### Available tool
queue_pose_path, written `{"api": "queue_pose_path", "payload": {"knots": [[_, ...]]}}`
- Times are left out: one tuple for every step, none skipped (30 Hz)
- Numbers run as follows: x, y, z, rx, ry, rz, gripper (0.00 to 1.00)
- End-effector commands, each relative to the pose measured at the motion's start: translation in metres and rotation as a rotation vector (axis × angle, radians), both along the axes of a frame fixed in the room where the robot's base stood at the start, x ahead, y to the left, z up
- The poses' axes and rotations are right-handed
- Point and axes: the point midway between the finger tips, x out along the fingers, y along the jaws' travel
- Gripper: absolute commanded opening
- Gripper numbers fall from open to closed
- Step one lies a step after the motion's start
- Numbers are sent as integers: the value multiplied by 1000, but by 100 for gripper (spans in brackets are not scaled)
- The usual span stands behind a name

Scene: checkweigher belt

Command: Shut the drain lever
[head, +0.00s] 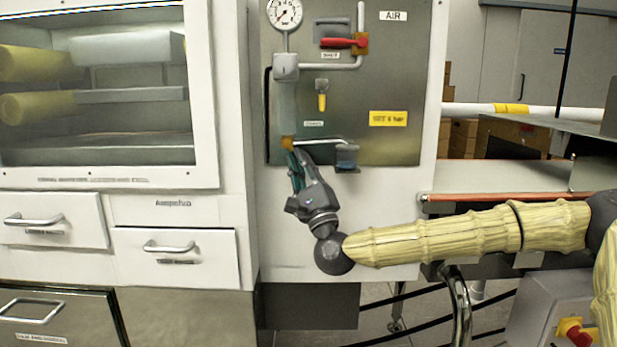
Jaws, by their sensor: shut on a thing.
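The air panel (400,90) is a grey-green plate on a white board. A clear filter bowl (287,103) hangs at its left, with a small brass drain valve (287,142) at its bottom. My gripper (291,158) reaches up from below and is shut at this valve, apparently on the drain lever. The fingers hide the lever, so I cannot tell which way it points. A thin pale pipe runs right from the valve to a small grey cup (347,156).
A red-handled valve (343,43), a yellow tag-like handle (322,102) and a pressure gauge (284,12) sit above. White drawers (175,255) and a glazed cabinet stand left. The conveyor belt (490,177) is at right, behind my arm.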

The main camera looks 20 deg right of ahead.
Motion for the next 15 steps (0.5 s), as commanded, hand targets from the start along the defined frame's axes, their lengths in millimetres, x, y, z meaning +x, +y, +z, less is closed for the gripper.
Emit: {"api": "queue_pose_path", "payload": {"knots": [[-1,5,-7,31,-12,7,0],[-1,5,-8,52,-17,6,0],[0,6,-9,81,-24,6,0],[0,7,-10,104,-31,7,0],[0,7,-11,127,-38,6,0],[1,8,-12,158,-47,5,0],[1,9,-12,183,-54,4,0],[2,10,-13,207,-60,4,0],[2,11,-14,240,-70,4,0],[3,12,-15,265,-76,3,0],[3,14,-15,291,-83,4,0],[4,15,-15,325,-93,2,0],[4,16,-15,349,-100,2,0],[4,18,-15,372,-107,2,0],[5,19,-16,402,-114,1,0]]}}
